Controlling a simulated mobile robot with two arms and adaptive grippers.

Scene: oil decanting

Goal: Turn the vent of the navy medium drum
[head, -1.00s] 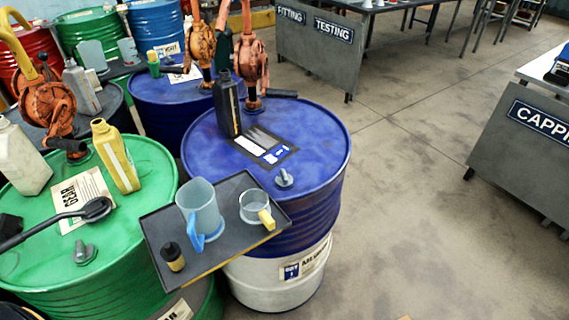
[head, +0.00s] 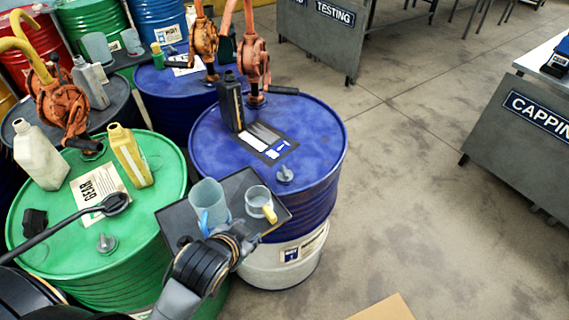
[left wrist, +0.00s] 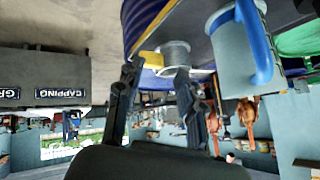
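The navy drum (head: 318,138) stands in the middle of the head view on a white base. Its vent, a small grey winged knob (head: 285,174), sits on the lid near the front edge. My left gripper (head: 238,242) reaches in from the lower left, over the front of the dark tray (head: 178,222), below and left of the vent. In the left wrist view my left gripper's two black fingers (left wrist: 158,85) are apart with nothing gripped. The vent is not clear in that view. My right gripper is not in view.
On the tray are a blue-handled jug (head: 209,198) and a clear cup with a yellow handle (head: 261,203), close to my left gripper. A dark bottle (head: 231,103) and an orange pump (head: 254,62) stand on the navy drum.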

